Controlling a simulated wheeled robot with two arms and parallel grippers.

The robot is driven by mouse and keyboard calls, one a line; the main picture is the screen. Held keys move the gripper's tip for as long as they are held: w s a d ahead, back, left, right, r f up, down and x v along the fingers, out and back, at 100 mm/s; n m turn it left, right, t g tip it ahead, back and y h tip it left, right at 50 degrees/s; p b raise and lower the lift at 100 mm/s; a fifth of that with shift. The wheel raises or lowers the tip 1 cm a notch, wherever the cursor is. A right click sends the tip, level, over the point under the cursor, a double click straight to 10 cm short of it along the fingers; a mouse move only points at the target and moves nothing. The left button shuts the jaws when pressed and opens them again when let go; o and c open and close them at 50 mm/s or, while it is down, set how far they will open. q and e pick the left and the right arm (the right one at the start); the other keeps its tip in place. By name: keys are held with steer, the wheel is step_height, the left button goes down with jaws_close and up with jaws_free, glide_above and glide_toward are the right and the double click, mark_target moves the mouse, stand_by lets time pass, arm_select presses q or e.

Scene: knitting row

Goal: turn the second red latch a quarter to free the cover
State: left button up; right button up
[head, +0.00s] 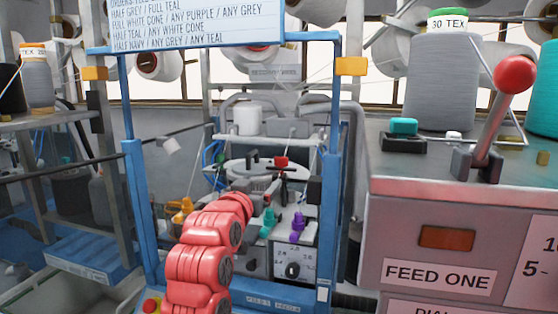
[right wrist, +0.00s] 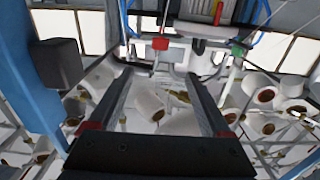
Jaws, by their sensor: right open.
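In the head view a small red block (head: 281,161), which may be a red latch, sits at the right of a pale round disc (head: 240,166) that looks like the cover. I cannot tell which latch is the second, or how it is turned. My red right arm rises from the bottom middle toward the machine, short of the disc. A red block (right wrist: 160,43) shows beyond the fingertips. My left gripper is not in view.
A blue frame (head: 334,160) stands around the machine. At right is a grey cabinet (head: 400,240) with a red-ball lever (head: 515,75). A dark box (right wrist: 56,64) shows left of the fingers in the wrist view.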

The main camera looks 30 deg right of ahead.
mark_target(281, 161)
steer(key=p+x, duration=0.6)
steer(key=x, duration=0.9)
steer(key=shift+w+d+r, duration=0.1)
steer(key=shift+w+r, duration=0.05)
steer(key=shift+w+d+p, duration=0.3)
steer(key=shift+w+d, duration=0.2)
jaws_close()
steer(key=shift+s+d+n+t+y, duration=0.1)
steer(key=shift+d+n+t+y, duration=0.05)
steer(key=shift+n+t+y, duration=0.15)
steer(key=shift+s+d+n+t+y, duration=0.1)
steer(key=shift+n+t+y, duration=0.2)
steer(key=shift+t, duration=0.1)
steer(key=shift+f+n+t+y, duration=0.25)
steer(key=shift+n+t+y, duration=0.4)
steer(key=shift+y, duration=0.25)
steer(key=shift+r+n+t+y, duration=0.1)
steer(key=shift+n+t+y, duration=0.25)
steer(key=shift+y, duration=0.05)
